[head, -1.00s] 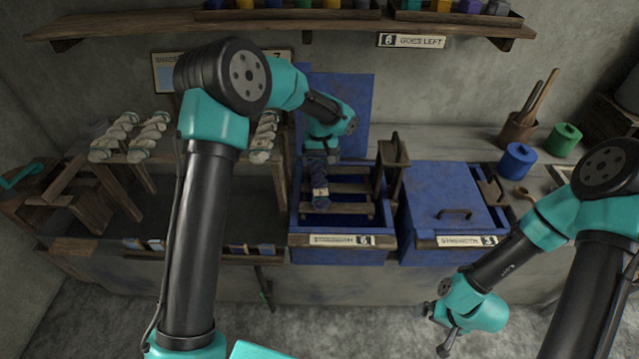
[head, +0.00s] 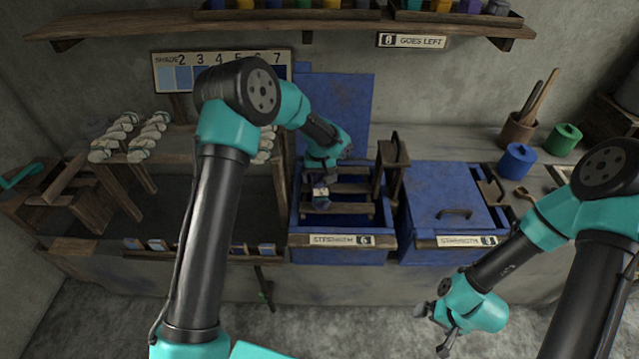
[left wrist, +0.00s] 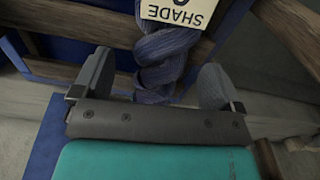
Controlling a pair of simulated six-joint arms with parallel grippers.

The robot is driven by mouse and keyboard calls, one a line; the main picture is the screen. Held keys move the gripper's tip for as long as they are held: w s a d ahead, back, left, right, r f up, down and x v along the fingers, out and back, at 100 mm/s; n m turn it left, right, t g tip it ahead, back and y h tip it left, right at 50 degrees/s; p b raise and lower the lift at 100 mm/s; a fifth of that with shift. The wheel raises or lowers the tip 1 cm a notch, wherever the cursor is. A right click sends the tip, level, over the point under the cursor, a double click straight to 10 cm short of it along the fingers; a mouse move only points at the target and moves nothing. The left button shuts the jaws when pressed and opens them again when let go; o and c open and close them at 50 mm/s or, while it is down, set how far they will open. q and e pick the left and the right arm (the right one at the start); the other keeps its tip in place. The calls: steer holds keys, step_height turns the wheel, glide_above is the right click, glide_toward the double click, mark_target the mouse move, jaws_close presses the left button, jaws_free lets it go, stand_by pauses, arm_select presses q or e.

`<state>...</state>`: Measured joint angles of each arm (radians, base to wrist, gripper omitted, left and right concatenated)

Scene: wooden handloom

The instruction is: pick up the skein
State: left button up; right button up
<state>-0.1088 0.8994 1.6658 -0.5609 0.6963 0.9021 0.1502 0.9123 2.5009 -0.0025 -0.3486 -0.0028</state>
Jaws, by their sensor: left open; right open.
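The skein (left wrist: 166,46) is a twisted blue hank with a paper tag marked SHADE (left wrist: 178,8). In the head view only its tag (head: 320,191) and a little dark yarn below show in the open blue vat; my left gripper hides the rest. My left gripper (left wrist: 153,78) is open, with the skein's twisted end between its two fingers and space on both sides. In the head view it (head: 322,178) is low over the vat. My right gripper (head: 440,332) is open and empty at the lower right, away from the vat.
The open vat (head: 340,241) has wooden slats across it and a wooden upright (head: 393,150) at its right. A closed blue vat (head: 450,190) stands beside it. Pale skeins (head: 150,135) hang on a rack at left. Blue (head: 517,162) and green (head: 565,138) pots stand at right.

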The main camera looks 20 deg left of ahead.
mark_target(320, 179)
arm_select(q)
steer(key=shift+f, duration=1.55)
steer(key=c, duration=1.1)
